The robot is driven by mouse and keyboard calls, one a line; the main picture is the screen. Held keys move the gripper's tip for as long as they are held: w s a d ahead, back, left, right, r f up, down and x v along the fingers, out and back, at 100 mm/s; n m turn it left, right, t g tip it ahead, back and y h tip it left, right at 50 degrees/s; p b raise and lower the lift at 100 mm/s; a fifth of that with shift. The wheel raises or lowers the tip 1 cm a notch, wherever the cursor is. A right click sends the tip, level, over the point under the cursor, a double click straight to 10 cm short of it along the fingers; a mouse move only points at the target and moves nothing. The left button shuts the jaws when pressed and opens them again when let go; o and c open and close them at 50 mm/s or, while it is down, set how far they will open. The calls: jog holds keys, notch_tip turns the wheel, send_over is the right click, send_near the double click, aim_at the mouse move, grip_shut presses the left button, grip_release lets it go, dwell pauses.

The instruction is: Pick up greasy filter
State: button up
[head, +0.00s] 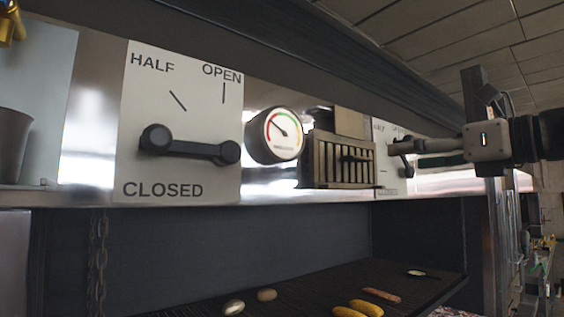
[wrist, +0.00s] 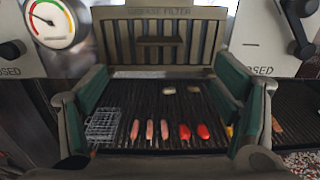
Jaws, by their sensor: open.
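The greasy filter is a tan-grey slatted metal box with a small handle across its front. It sits on the steel front panel in the head view (head: 330,160), right of the gauge. In the wrist view the filter (wrist: 122,42) is upright ahead, with lettering along its top edge. My gripper (head: 404,152) reaches in from the right in the head view, near the filter's right side. In the wrist view my gripper (wrist: 158,72) is open, with one green-sided finger at each side and the filter's lower part between and beyond them. I cannot tell whether they touch it.
A round gauge (head: 275,135) and a lever plate (head: 180,180) are left of the filter. Another lever plate (wrist: 262,28) is right of it. Below, the grill grate (wrist: 170,98) holds sausages, red pieces and a wire basket (wrist: 103,126). A chain hangs at left.

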aim_at(364, 158)
jog(key=p+x, duration=0.1)
jog(key=x, duration=0.9)
jog(key=shift+w+a+r, duration=0.1)
jog(key=shift+w+a, duration=0.05)
jog(key=c, duration=1.6)
